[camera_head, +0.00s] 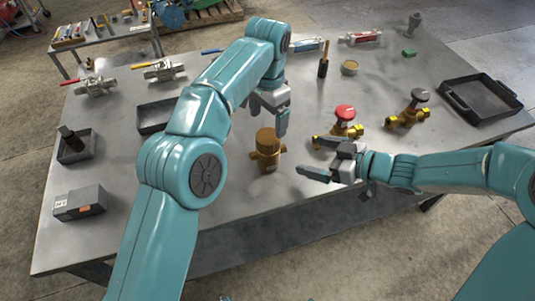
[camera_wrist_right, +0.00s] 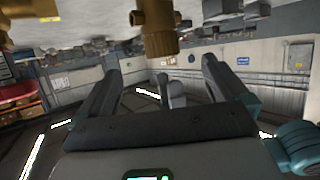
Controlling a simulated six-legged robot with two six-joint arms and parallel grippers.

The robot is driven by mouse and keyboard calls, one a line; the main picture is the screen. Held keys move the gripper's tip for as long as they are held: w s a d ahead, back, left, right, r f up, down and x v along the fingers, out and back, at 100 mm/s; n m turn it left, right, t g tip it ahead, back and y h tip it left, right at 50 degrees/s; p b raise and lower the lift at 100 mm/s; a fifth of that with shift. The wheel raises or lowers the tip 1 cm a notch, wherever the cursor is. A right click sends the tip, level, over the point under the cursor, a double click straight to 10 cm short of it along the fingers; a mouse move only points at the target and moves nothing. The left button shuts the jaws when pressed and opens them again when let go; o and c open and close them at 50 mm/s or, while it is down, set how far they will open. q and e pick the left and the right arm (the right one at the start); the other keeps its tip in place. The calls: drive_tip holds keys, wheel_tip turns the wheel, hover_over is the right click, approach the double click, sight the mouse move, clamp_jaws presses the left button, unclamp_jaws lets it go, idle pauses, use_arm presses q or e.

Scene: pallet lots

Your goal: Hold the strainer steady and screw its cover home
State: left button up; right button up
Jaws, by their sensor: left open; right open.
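The brass strainer (camera_head: 267,158) stands upright near the front middle of the grey table. A darker brass cap, which looks like its cover (camera_head: 267,137), sits on top; how far it is screwed on cannot be told. My left gripper (camera_head: 268,113) is open and empty, pointing down above and just behind the strainer. My right gripper (camera_head: 310,158) is open and empty, to the right of the strainer with its fingers pointing left at it, apart from it. In the right wrist view, a brass body (camera_wrist_right: 157,30) shows at the top, beyond the open fingers (camera_wrist_right: 165,75).
An empty black tray (camera_head: 480,98) lies at the right. Lever valves (camera_head: 160,71), dark bins (camera_head: 75,148) and a grey box (camera_head: 80,203) are left. The front edge is clear.

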sight(278, 148)
use_arm(q)
drive_tip(key=shift+s, duration=0.1)
use_arm(e)
drive_tip(key=x, duration=1.1)
drive_tip(key=shift+a+r, duration=0.1)
drive_tip(key=shift+r, duration=0.05)
drive_tip(key=shift+x, duration=0.85)
clamp_jaws()
use_arm(q)
drive_tip(key=n, duration=0.4)
drive_tip(key=shift+n, duration=0.3)
drive_tip(key=shift+f, duration=4)
